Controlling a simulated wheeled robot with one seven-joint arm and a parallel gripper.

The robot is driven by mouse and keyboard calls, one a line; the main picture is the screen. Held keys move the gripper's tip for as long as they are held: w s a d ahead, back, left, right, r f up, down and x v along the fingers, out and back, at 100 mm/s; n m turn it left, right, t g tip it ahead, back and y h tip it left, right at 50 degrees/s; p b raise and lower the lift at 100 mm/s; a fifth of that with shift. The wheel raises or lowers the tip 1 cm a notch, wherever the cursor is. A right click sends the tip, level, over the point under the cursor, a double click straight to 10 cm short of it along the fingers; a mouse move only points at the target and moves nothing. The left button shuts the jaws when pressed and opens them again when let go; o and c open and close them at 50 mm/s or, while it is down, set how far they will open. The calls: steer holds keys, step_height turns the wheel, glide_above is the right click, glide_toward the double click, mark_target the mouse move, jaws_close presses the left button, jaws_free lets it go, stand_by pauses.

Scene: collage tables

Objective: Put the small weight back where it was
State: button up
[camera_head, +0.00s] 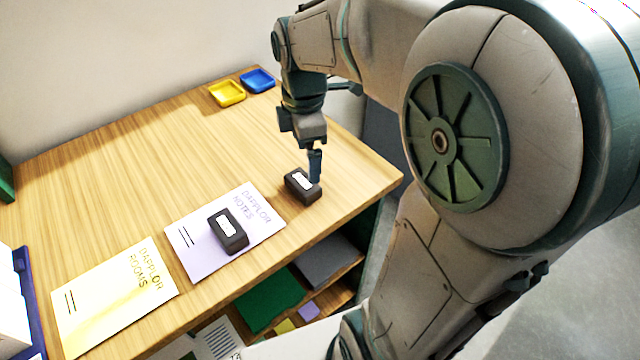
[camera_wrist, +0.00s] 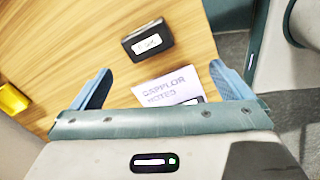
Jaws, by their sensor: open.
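A dark block-shaped weight with a white label (camera_head: 299,182) lies on the bare wooden table near its front right edge; it also shows in the wrist view (camera_wrist: 148,42). A similar dark weight (camera_head: 228,232) rests on the lilac "Dapplor Notes" sheet (camera_head: 183,238). Which is the smaller is hard to tell. My gripper (camera_head: 315,178) is open and empty, pointing down by the right end of the weight on bare wood. In the wrist view, that weight lies ahead of the fingertips (camera_wrist: 164,80), not between them; the head view does not show whether they touch.
A pale yellow "Dapplor Rooms" sheet (camera_head: 115,292) lies left of the lilac one. A yellow tray (camera_head: 227,93) and a blue tray (camera_head: 258,80) sit at the back. Shelves with a green item (camera_head: 268,300) are below the table's front edge. The table's middle is clear.

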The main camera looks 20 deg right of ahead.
steer(key=s+f+m+t, duration=0.2)
steer(key=s+m, duration=0.9)
steer(key=m, duration=0.6)
steer(key=shift+a, duration=0.15)
